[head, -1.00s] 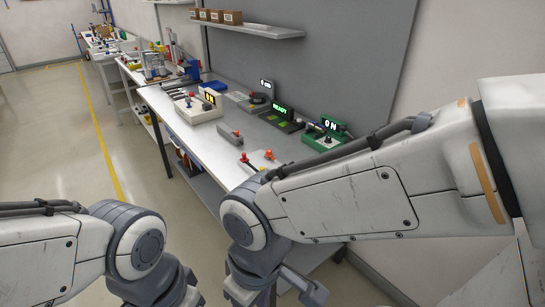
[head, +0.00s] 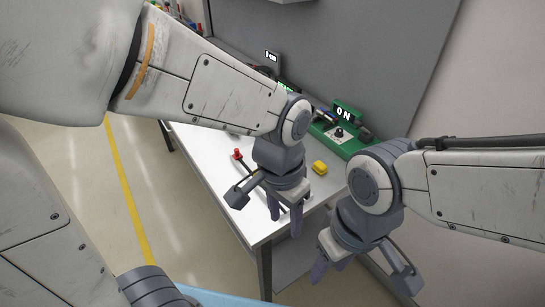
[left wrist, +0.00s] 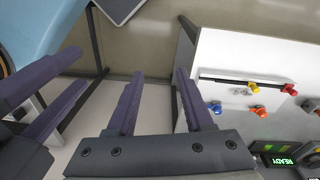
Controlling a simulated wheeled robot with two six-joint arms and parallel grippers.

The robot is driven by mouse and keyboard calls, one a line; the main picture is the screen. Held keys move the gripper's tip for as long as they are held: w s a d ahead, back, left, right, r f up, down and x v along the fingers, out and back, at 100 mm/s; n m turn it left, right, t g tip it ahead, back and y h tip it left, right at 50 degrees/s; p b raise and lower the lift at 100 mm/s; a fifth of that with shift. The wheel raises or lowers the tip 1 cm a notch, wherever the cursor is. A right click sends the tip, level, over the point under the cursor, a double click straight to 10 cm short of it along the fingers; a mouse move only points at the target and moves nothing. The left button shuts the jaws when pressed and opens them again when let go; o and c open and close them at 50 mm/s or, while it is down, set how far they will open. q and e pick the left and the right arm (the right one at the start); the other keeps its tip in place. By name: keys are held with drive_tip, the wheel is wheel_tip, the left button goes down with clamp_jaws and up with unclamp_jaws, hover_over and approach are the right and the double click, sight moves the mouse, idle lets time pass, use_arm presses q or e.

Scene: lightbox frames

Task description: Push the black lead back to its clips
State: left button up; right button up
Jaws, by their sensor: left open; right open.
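A thin black lead (left wrist: 228,81) lies along the bench edge in the left wrist view, with a red knob (left wrist: 289,89) at its right end. Small grey pieces (left wrist: 242,92), perhaps clips, lie close beside it; contact is unclear. In the head view part of the black lead (head: 250,171) shows near a red knob (head: 237,154); the rest is hidden by my left gripper. My left gripper (head: 285,221) is open and empty over the near end of the bench; its fingers also show in the left wrist view (left wrist: 158,75). My right gripper (head: 329,271) is open and empty beyond the bench's right edge.
The white bench top (head: 212,150) carries a yellow block (head: 320,168) and a green device (head: 345,145) reading ON. Red and orange knobs (left wrist: 254,112) and a READY display (left wrist: 280,160) stand beyond the lead. A grey wall panel rises behind. Floor is open at left.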

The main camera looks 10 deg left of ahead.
use_arm(q)
drive_tip(key=w+a+f+p, duration=0.1)
drive_tip(key=w+a, duration=0.3)
drive_tip(key=w, duration=0.4)
drive_tip(key=w+a+f+n+p, duration=0.15)
drive_tip(key=w+a, duration=0.25)
drive_tip(key=w, duration=0.4)
drive_tip(key=w+a+f+m+p, duration=0.15)
drive_tip(key=w+a, duration=0.25)
drive_tip(key=w, duration=0.5)
drive_tip(key=shift+n+y, duration=0.4)
drive_tip(key=shift+n, duration=0.1)
drive_tip(key=f, duration=0.3)
drive_tip(key=f+p, duration=0.1)
drive_tip(key=f, duration=0.2)
drive_tip(key=f+p, duration=0.1)
drive_tip(key=f, duration=0.3)
drive_tip(key=shift+s+f, duration=0.1)
drive_tip(key=shift+s, duration=0.15)
use_arm(e)
wheel_tip(320, 180, up, 7)
use_arm(q)
clamp_jaws()
